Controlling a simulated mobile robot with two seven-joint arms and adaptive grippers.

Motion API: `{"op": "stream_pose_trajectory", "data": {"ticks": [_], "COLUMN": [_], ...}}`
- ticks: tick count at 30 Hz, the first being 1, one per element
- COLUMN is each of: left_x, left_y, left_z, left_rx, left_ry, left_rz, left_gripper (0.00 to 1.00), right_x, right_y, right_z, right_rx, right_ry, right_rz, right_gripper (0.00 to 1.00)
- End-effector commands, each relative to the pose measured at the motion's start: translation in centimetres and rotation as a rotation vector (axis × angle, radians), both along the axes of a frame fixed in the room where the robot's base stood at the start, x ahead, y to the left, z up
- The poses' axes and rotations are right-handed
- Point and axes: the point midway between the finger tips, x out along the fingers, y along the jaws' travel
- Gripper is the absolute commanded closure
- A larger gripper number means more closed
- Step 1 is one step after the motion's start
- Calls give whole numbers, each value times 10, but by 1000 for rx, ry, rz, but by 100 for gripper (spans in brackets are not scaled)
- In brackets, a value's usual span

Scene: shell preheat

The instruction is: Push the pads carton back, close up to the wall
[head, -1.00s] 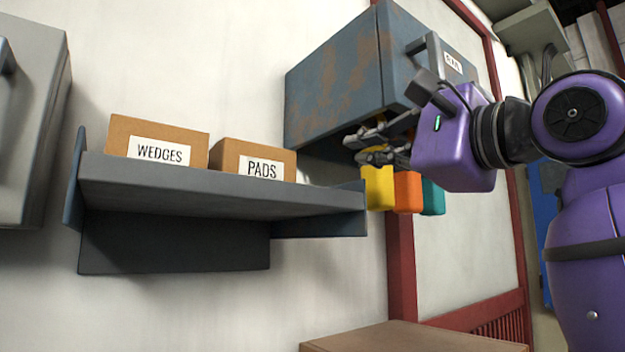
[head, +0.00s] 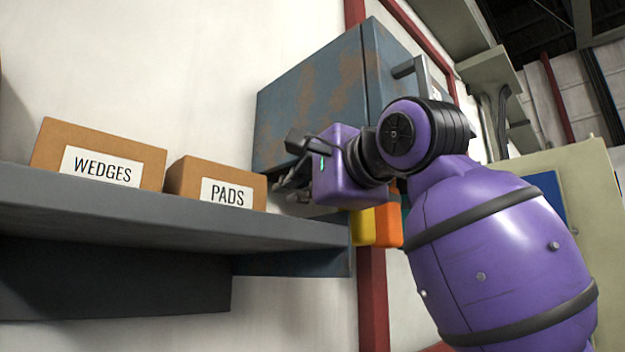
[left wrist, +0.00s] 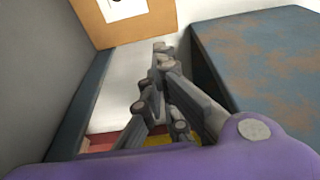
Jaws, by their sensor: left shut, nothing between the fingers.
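The pads carton (head: 188,178) is a small brown box with a white PADS label. It stands upright near the right end of the grey shelf (head: 120,205). A brown box face with a white label, apparently the same carton (left wrist: 162,15), is cut off at the top of the left wrist view. The gap behind the carton is hidden. My right gripper is out of view.
The wedges carton (head: 60,150) stands left of the pads carton. A rusty blue-grey cabinet (head: 310,100) hangs on the wall beside and behind my left gripper. Yellow (head: 363,228) and orange (head: 388,226) blocks show below my wrist. The white wall (head: 150,60) is behind the shelf.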

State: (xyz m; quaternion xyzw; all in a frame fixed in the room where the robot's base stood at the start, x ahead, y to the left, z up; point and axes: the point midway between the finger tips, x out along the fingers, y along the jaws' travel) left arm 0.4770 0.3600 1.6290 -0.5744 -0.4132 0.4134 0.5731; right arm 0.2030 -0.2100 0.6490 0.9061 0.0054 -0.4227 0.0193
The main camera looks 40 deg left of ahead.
Motion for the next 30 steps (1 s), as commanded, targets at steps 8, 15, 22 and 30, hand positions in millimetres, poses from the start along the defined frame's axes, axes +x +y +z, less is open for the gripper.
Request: {"op": "stream_pose_trajectory", "data": {"ticks": [8,15,22,30], "left_x": [7,8,-8,-13], "left_y": [21,22,21,21], "left_z": [0,0,2,0], "left_rx": [1,1,0,1], "left_ry": [0,1,-3,1], "left_rz": [-1,-1,-1,0], "left_gripper": [100,100,100,100], "right_x": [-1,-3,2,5], "right_y": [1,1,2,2], "right_z": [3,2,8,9], "right_rx": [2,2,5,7], "right_ry": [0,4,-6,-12], "right_rz": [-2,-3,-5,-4], "right_gripper": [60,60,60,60]}}
